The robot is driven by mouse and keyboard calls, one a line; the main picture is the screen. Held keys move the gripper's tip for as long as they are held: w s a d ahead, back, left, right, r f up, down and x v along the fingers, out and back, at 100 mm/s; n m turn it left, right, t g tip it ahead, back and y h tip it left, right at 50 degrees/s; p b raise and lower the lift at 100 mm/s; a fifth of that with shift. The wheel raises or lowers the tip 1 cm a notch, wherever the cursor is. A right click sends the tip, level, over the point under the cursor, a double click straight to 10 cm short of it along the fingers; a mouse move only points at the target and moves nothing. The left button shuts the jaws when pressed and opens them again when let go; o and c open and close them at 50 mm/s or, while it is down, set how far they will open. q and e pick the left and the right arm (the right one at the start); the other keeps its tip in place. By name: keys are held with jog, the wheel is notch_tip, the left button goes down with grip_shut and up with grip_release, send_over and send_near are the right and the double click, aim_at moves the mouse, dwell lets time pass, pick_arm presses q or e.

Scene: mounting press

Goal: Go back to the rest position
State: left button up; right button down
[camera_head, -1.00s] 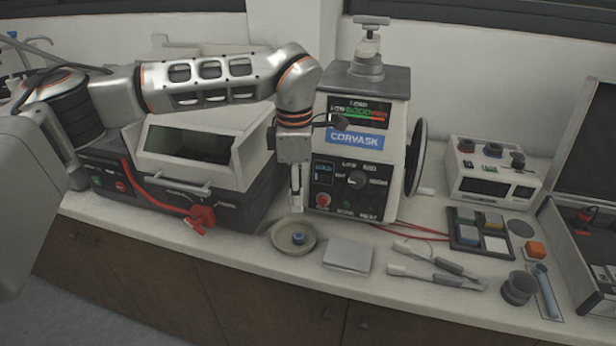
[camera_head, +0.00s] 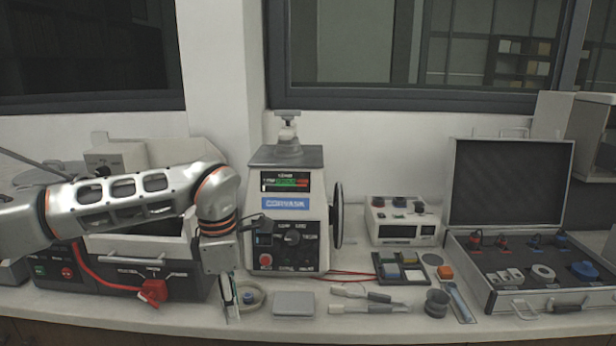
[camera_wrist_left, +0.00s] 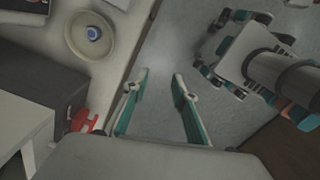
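My left gripper (camera_head: 228,302) hangs pointing down at the front edge of the bench, in front of the round dish. In the left wrist view its two fingers (camera_wrist_left: 158,100) are spread apart with nothing between them, over the floor. The round dish (camera_head: 258,306) with a small blue-topped piece (camera_head: 248,297) stands just behind the gripper. The dish also shows in the left wrist view (camera_wrist_left: 76,40) at the upper left. The mounting press (camera_head: 290,215) with its lit display stands behind, to the right. My right gripper is not in view.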

pick_arm(q)
jog(key=s+d+f+g+h, duration=0.2)
jog(key=s+d+f+h, duration=0.15)
jog(key=s+d, duration=0.5)
jog(key=s+d+f+g+h, duration=0.25)
jog(key=s+d+h, duration=0.2)
jog(key=d, duration=0.65)
jog(key=s+d+r+n+h, duration=0.4)
jog(key=d+r+n+h, duration=0.35)
jog(key=d+h, duration=0.2)
jog(key=w+a+f+n+t+y, duration=0.1)
jog(key=w+a+f+n+t, duration=0.2)
jog(key=w+a+n+t, duration=0.55)
jog(key=w+a+f+n+t+y, duration=0.1)
jog(key=w+a+f+n+t, duration=0.25)
jog(key=n+t, duration=0.95)
jog(key=s+a+f+n+g+y, duration=0.1)
jog(key=s+a+f+n+y, duration=0.1)
jog(key=a+f+n+y, duration=0.45)
jog(key=s+a+f+n+g+y, duration=0.1)
jog(key=s+a+f+n+y, duration=0.2)
jog(key=a+f+n, duration=0.65)
jog(key=s+a+f+n+g+y, duration=0.1)
jog(key=s+a+f+g+y, duration=0.2)
jog(key=s+a+f, duration=0.3)
jog(key=s+f+g, duration=0.1)
jog(key=s+f, duration=0.3)
jog(key=f, duration=0.4)
jog(key=shift+s+n+y, duration=0.3)
jog(key=shift+s+n, duration=0.1)
